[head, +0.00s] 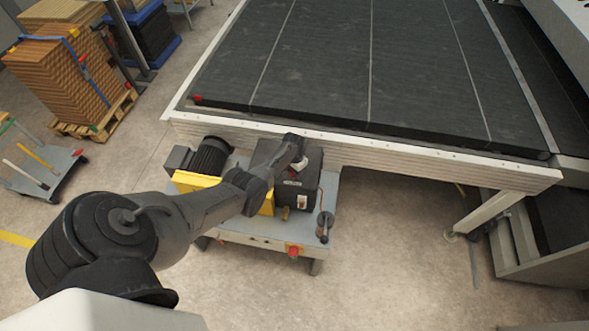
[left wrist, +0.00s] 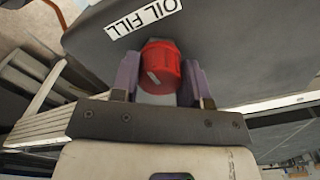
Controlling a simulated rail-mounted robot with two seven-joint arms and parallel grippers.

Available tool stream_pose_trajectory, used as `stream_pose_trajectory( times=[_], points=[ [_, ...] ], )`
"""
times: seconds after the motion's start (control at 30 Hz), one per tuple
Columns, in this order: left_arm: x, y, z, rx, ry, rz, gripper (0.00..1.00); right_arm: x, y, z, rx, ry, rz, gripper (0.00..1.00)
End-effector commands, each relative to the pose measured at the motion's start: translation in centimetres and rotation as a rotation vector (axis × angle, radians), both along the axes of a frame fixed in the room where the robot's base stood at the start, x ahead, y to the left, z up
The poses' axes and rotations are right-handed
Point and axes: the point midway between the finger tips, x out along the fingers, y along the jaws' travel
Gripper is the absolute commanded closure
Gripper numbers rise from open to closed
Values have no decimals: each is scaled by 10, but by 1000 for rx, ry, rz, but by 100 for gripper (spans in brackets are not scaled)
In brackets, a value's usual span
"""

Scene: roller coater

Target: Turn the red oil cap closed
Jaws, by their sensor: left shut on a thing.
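The red oil cap (left wrist: 160,66) is a ribbed round cap with a pale mark on it. It sits on a dark grey housing (left wrist: 215,30) beside a white "OIL FILL" label (left wrist: 145,14). My left gripper (left wrist: 158,84) is shut on the cap, with one finger on each side of it. My right gripper is not in view.
The wheeled cart (head: 250,235) carries a motor (head: 211,157) and a yellow guard (head: 197,183). The conveyor bed's pale edge (head: 400,160) lies just behind the unit. A pallet stack (head: 60,80) stands far left. The floor right of the cart is clear.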

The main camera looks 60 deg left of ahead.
Motion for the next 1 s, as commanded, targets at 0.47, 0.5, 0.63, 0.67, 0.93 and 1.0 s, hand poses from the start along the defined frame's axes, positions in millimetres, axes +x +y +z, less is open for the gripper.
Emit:
stream_pose_trajectory(
  times=[0.47, 0.5, 0.63, 0.67, 0.93, 1.0],
  points=[
    [0, 0, 1, -1, 0, -80, 82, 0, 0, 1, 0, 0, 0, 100],
    [0, 0, 1, -1, 0, -81, 82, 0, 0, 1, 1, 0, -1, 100],
    [0, 0, 1, 0, 0, -81, 82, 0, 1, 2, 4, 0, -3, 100],
    [0, 0, 1, 0, 0, -81, 82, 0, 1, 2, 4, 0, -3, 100],
    [0, 0, 0, 0, -1, -80, 41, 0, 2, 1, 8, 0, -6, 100],
    [0, 0, 0, 0, -1, -80, 35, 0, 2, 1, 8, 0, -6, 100]
  ],
)
